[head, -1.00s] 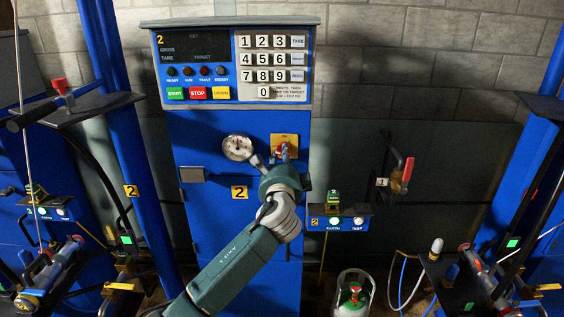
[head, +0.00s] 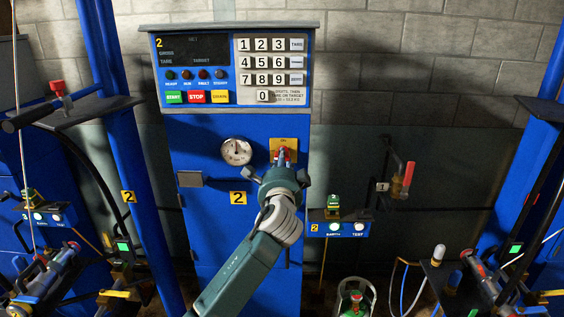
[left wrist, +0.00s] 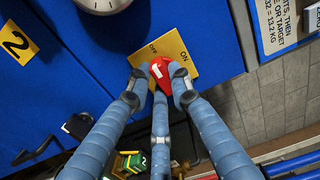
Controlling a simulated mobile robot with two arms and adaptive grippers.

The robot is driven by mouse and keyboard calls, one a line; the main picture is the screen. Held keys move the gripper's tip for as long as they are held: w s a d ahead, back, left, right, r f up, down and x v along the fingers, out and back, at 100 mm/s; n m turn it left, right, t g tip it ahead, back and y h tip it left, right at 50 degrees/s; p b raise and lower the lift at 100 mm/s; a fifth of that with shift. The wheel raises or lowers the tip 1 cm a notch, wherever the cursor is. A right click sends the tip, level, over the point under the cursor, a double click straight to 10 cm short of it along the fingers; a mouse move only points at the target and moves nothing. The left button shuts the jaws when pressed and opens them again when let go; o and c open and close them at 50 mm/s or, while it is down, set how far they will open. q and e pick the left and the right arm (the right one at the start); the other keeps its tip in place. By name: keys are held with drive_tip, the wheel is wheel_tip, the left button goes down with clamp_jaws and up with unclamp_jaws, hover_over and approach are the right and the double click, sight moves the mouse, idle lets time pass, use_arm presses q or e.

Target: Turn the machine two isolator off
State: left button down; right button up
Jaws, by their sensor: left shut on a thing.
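The machine two isolator is a yellow plate (head: 291,144) with a red knob (head: 283,154) on the blue machine front, beside the dial gauge. In the left wrist view the plate (left wrist: 180,52) reads OFF towards the upper left and ON at the right. My left gripper (head: 284,167) reaches up to the plate from below. In the left wrist view its fingers (left wrist: 157,88) are closed around the red knob (left wrist: 162,74), which has a white mark. The fingers partly hide the knob, and I cannot tell its exact setting. My right gripper is out of view.
The blue machine cabinet (head: 210,240) carries a keypad panel (head: 271,68), a round gauge (head: 236,151) and a yellow "2" label (head: 238,198). An earth/test box (head: 342,229) stands right of the arm, and a red-handled valve (head: 408,176) is on the wall.

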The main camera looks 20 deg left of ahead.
use_arm(q)
drive_tip(key=shift+f, duration=0.15)
drive_tip(key=c, duration=1.5)
unclamp_jaws()
drive_tip(key=shift+c, duration=0.2)
drive_tip(key=v, duration=1.2)
